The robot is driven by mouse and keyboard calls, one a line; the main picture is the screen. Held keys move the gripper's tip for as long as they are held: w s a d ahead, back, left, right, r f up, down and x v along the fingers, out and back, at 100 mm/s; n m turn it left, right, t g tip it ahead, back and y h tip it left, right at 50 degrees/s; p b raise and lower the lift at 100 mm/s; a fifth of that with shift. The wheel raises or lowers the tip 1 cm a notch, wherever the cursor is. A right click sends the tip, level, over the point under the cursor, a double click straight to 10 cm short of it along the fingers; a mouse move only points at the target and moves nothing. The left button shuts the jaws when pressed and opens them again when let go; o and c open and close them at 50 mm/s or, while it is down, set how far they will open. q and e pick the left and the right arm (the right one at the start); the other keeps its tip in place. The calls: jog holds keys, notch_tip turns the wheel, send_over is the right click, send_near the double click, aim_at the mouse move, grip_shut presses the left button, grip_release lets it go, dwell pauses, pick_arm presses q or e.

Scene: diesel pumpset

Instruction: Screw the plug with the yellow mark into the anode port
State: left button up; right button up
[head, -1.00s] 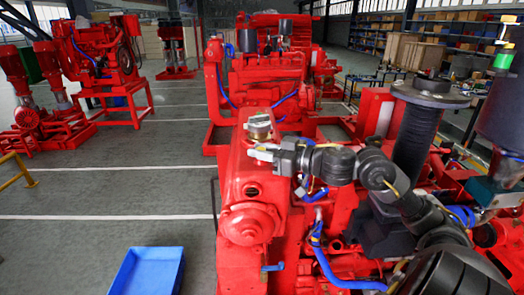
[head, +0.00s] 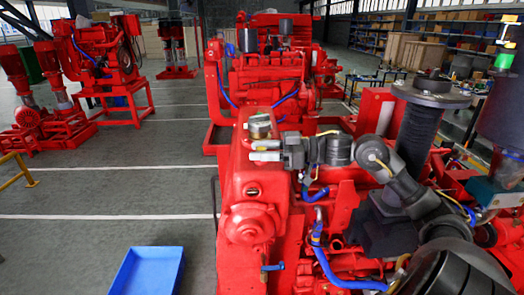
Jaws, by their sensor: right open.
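My right gripper (head: 263,151) reaches in from the right, over the top of the red engine (head: 232,175). A metallic round cap (head: 260,125) stands on the engine top, just behind the fingers. My left gripper is out of view.
An open blue tray (head: 120,277) is on the floor at the lower left. Blue hoses (head: 322,250) and a tall dark flanged pipe (head: 418,130) stand right of the gripper. A blue-handled valve (head: 272,267) sticks out below. Floor left of the engine is mostly clear.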

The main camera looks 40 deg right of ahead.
jog(key=shift+n+g+y, duration=0.7)
jog(key=shift+n+g, duration=0.1)
jog(key=shift+g, duration=0.2)
grip_shut()
jog(key=shift+a+f+m+t+h, duration=0.1)
jog(key=shift+m+t+h, duration=0.65)
jog(key=shift+t, duration=0.25)
jog(key=m+t+h, duration=0.3)
jog(key=m+h, duration=0.1)
jog(key=h, duration=0.1)
jog(key=shift+m+t+h, duration=0.25)
jog(key=shift+t, duration=0.05)
